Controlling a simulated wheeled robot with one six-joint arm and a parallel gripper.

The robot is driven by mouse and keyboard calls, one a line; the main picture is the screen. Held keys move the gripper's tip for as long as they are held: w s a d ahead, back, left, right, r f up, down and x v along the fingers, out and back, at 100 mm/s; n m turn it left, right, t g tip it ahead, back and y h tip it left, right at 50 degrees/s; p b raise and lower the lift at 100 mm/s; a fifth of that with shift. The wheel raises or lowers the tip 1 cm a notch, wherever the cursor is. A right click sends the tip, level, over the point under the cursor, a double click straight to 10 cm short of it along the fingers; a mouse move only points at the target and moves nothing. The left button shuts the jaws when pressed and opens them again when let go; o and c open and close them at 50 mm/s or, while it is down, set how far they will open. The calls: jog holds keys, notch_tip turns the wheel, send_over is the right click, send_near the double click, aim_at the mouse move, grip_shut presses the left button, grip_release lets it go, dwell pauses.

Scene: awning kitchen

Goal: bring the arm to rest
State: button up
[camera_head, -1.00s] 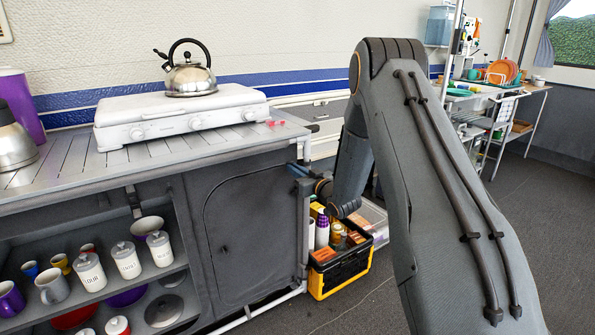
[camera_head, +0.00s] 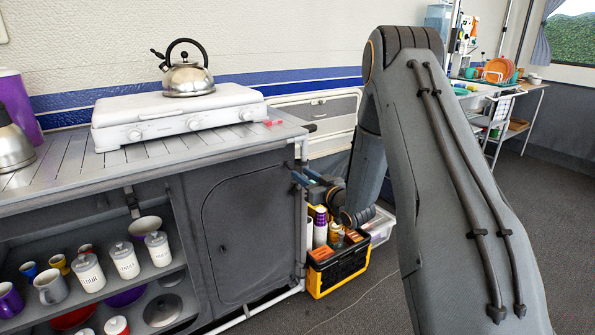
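My arm fills the right middle of the head view, bent at the top, with its wrist hanging down behind the near link. My gripper (camera_head: 306,179) is small and seen from the side, close to the right end of the counter and above the black and yellow crate (camera_head: 341,277). Its fingers point left toward the counter's corner post. The gap between the fingers is too small to judge, and I see nothing clearly held in it.
A kettle (camera_head: 189,78) stands on the white stove (camera_head: 178,115) on the counter (camera_head: 60,184). Mugs and canisters (camera_head: 125,260) fill the shelf below. Bottles and boxes fill the crate. A rack with dishes (camera_head: 500,90) stands at the back right. Floor at the right is clear.

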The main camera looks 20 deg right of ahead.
jog(key=shift+v, duration=0.9)
jog(key=s+a+r+g+h, duration=0.45)
jog(key=s+a+g, duration=0.25)
jog(key=s+a, duration=0.25)
jog(key=s+a+r+g, duration=0.2)
jog(key=s+a+g, duration=0.1)
jog(key=s, duration=0.9)
jog(key=s+a+r+g+p, duration=0.1)
jog(key=s+a+g, duration=0.25)
jog(key=s, duration=0.95)
jog(key=s+a+r+g, duration=0.2)
jog(key=s+a+g, duration=0.15)
jog(key=s, duration=0.85)
jog(key=d+r+m+p, duration=0.3)
jog(key=d+r+p, duration=0.5)
jog(key=p, duration=0.9)
jog(key=shift+d+r, duration=0.4)
jog(key=shift+d, duration=0.2)
